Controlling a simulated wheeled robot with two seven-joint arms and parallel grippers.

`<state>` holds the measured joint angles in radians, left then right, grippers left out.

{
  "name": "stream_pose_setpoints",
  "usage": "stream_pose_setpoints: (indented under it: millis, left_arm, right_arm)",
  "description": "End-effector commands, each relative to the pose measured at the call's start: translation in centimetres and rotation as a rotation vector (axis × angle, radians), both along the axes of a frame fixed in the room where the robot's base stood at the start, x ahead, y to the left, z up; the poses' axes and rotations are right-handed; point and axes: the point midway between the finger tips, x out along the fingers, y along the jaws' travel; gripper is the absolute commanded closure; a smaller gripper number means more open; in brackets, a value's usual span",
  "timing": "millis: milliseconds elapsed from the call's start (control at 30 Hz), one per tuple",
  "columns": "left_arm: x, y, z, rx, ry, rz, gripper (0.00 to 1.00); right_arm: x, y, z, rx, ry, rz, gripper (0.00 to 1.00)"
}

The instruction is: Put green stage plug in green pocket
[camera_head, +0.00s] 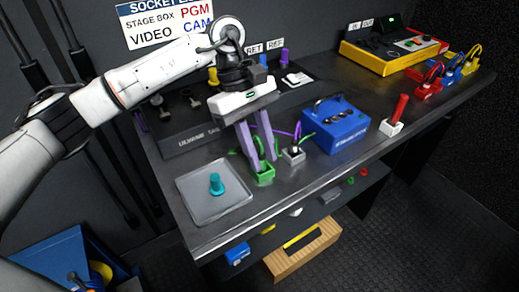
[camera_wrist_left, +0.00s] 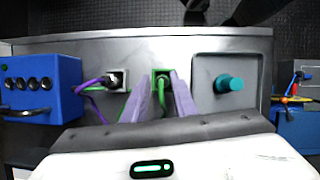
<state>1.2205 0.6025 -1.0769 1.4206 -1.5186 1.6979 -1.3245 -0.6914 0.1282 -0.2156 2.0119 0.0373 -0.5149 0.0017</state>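The green pocket (camera_head: 264,178) is a small open box on the dark bench, just right of the grey tray. The green stage plug (camera_wrist_left: 162,84) with its green cable sits inside the pocket. My left gripper (camera_head: 263,161) reaches down over the pocket, with one purple finger on each side. In the left wrist view, its fingertips (camera_wrist_left: 162,80) stand apart, about as wide as the pocket, with a gap beside the plug; it looks open. The exact seat of the plug is partly hidden by the fingers. My right gripper is not in view.
A grey-white pocket (camera_head: 293,156) with a purple-cabled plug stands close right of the green one. A blue box (camera_head: 336,127) is behind it. A teal peg (camera_head: 216,184) stands on the grey tray (camera_head: 200,212). A red-handled item (camera_head: 396,117) is farther right.

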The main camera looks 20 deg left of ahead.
Motion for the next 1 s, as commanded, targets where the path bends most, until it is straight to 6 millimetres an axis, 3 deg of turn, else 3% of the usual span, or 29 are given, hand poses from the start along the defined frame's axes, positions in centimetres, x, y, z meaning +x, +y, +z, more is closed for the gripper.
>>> stream_pose_setpoints:
  millis: [33, 200, 500, 700, 1000]
  left_arm:
    - [-0.6, 0.2, 0.3, 0.014, 0.024, -0.007, 0.66]
    - [0.4, 1.6, 3.6, 0.013, 0.017, -0.003, 0.66]
    - [1.5, 3.5, 9.5, 0.009, 0.017, -0.005, 0.66]
    - [1.8, 4.1, 11.1, 0.009, 0.018, -0.006, 0.66]
    - [1.9, 4.2, 11.3, 0.009, 0.018, -0.006, 0.66]
  right_arm:
    - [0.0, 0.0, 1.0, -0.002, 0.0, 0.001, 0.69]
    - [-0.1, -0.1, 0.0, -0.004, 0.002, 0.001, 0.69]
    - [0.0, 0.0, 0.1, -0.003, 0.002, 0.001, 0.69]
    - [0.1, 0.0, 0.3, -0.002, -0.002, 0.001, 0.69]
    - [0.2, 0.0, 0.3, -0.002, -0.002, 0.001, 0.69]
